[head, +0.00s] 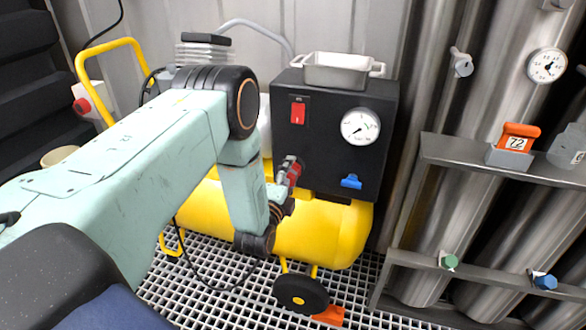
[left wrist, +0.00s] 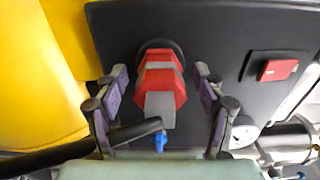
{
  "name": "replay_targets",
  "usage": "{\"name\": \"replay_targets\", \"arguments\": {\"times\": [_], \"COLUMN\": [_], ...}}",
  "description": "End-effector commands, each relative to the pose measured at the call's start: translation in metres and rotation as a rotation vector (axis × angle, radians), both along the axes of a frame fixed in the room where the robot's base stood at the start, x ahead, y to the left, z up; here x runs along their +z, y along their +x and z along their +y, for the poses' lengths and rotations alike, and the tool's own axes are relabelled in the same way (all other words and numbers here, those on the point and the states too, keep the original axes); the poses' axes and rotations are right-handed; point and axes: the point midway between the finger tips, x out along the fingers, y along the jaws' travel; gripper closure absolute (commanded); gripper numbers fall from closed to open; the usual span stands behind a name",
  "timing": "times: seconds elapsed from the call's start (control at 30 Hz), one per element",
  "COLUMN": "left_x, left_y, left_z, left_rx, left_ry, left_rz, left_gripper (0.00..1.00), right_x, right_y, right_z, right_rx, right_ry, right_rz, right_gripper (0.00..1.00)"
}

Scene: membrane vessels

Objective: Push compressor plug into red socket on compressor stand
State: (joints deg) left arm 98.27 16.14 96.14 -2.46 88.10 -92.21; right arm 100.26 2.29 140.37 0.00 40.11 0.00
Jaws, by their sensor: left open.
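The red and grey compressor plug (left wrist: 160,88) points into a dark round collar (left wrist: 150,44) on the compressor's black panel; it also shows in the head view (head: 292,170). Its red parts run together, so I cannot tell plug from red socket, nor how deep the plug sits. A black cable (left wrist: 70,143) runs to its near end. My left gripper (left wrist: 161,71) is open, its fingers on either side of the plug with visible gaps. In the head view my left gripper (head: 282,190) is at the panel's lower left, partly hidden by my arm. My right gripper is not in view.
The black panel carries a red switch (head: 298,112), a gauge (head: 360,126) and a blue knob (head: 351,181). A metal tray (head: 336,70) stands on top. The yellow tank (head: 320,232) lies below. A grey shelf (head: 460,160) with an orange-handled item (head: 518,138) stands right.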

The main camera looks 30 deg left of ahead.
Motion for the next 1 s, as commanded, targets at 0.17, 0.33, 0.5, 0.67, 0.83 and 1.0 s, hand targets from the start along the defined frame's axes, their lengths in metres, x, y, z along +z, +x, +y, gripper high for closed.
{"name": "replay_targets", "arguments": {"times": [0.17,0.33,0.5,0.67,0.83,1.0], "left_x": [0.0011,0.0004,0.0003,0.0003,0.0004,0.0004], "left_y": [0.0001,0.0000,0.0000,-0.0001,0.0000,0.0000], "left_z": [-0.0002,-0.0002,-0.0002,-0.0001,-0.0001,0.0000], "left_rx": [0.000,0.000,0.000,0.000,0.000,0.000], "left_ry": [0.000,0.000,0.000,0.000,0.000,0.000], "left_rz": [-0.001,0.000,0.000,0.000,0.000,0.000], "left_gripper": [0.30,0.30,0.44,0.57,0.72,0.86], "right_x": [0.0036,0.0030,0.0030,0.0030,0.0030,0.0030], "right_y": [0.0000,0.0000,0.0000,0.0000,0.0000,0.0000], "right_z": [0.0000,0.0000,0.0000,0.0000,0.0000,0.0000], "right_rx": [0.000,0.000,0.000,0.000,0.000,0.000], "right_ry": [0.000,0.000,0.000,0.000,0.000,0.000], "right_rz": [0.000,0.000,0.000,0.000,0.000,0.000], "right_gripper": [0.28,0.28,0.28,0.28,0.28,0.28]}}
